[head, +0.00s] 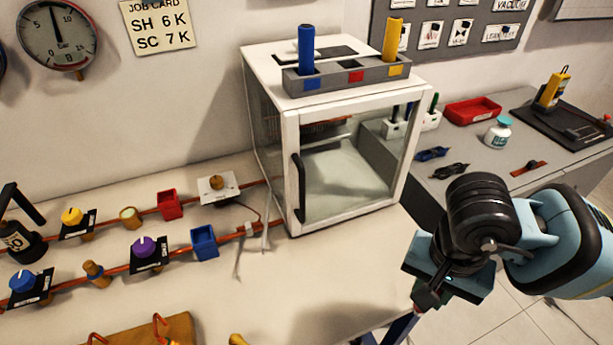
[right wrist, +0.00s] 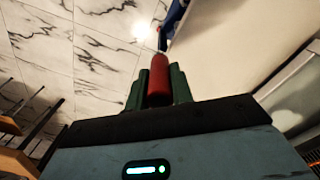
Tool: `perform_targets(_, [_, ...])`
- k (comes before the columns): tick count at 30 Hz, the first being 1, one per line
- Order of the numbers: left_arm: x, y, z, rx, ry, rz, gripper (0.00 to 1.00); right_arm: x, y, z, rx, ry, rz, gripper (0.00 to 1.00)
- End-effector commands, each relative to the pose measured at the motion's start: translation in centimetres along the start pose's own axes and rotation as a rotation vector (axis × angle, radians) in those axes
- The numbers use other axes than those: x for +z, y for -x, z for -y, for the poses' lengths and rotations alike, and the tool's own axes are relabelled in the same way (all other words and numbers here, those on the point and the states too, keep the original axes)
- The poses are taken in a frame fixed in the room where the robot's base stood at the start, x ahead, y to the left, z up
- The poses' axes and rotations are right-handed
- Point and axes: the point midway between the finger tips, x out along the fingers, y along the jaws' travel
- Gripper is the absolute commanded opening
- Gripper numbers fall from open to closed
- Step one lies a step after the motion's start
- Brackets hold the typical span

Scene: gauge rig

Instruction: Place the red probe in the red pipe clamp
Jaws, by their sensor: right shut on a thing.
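The red probe (right wrist: 159,80) stands between the two green fingers of my right gripper (right wrist: 159,88) in the right wrist view. The gripper is shut on it. In the head view my right gripper (head: 428,298) is beyond the bench's right front edge, and the probe is mostly hidden there. The red pipe clamp (head: 168,204) is a small red open-topped block on the rear copper pipe, left of the glass cabinet. It looks empty. The gripper is far to the right of it. My left gripper is not in view.
A glass-fronted cabinet (head: 415,140) stands between clamp and right bench, with a grey holder (head: 335,82) carrying blue and yellow probes on top. A blue clamp (head: 204,241), purple knob (head: 144,246) and yellow knob (head: 71,216) sit near the red clamp.

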Motion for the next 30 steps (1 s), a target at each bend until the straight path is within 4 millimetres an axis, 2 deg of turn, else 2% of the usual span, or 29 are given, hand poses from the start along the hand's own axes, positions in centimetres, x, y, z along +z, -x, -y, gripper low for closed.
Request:
perform_targets(6, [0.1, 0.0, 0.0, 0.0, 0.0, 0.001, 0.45, -1.8, 0.0, 0.3, -0.002, 0.33, -0.001, 0.0])
perform_targets(12, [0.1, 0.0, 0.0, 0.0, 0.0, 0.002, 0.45, -2.8, 0.1, 0.5, -0.002, 0.523, -0.002, 0.0])
perform_targets(17, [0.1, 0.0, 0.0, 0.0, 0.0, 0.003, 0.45, -3.1, 0.1, 0.5, -0.002, 0.581, -0.002, 0.0])
perform_targets(19, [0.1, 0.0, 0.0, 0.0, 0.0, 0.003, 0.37, -3.1, 0.1, 0.5, -0.003, 0.587, -0.002, 0.0])
perform_targets(30, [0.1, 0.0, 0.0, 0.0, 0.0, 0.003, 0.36, -3.1, 0.1, 0.5, -0.003, 0.586, -0.002, 0.0])
